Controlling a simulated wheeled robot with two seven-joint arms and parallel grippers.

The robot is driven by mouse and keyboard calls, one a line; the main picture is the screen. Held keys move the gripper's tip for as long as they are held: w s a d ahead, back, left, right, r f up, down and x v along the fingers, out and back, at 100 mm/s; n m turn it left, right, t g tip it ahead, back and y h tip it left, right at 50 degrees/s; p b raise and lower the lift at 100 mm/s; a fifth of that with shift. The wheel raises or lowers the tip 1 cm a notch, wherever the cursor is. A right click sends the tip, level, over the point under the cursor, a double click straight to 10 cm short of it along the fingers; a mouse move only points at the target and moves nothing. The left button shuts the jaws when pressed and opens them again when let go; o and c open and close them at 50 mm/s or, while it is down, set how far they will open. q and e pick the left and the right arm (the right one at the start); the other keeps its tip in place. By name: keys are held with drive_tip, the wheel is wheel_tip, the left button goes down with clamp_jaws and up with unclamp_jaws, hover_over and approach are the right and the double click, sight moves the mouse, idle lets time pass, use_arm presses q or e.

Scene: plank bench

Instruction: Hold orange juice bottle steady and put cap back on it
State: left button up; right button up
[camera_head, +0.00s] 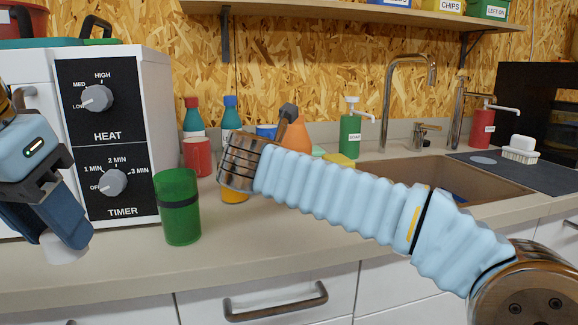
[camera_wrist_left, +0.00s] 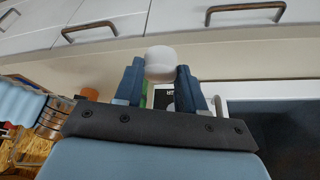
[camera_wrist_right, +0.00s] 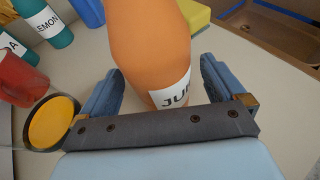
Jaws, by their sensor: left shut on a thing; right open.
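My left gripper (camera_head: 60,225) is shut on the white cap (camera_head: 65,250), low in front of the white appliance at the left. The cap (camera_wrist_left: 160,63) sits between the fingertips (camera_wrist_left: 158,78) in the left wrist view. The orange juice bottle (camera_head: 297,137) stands on the counter, mostly hidden behind my right arm in the head view. In the right wrist view the bottle (camera_wrist_right: 150,45) is upright between the open fingers of my right gripper (camera_wrist_right: 160,70), with gaps showing beside it. Its label is partly visible; its mouth is out of view.
A green cup (camera_head: 179,207) stands at the front left. A red cup (camera_head: 197,157) and labelled bottles (camera_wrist_right: 47,20) stand behind. A cup of yellow liquid (camera_wrist_right: 55,122) is close to my right gripper's left finger. The sink (camera_head: 450,178) lies right; the front counter is clear.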

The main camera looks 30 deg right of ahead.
drive_tip(key=shift+x, duration=0.8)
drive_tip(key=shift+c, duration=0.2)
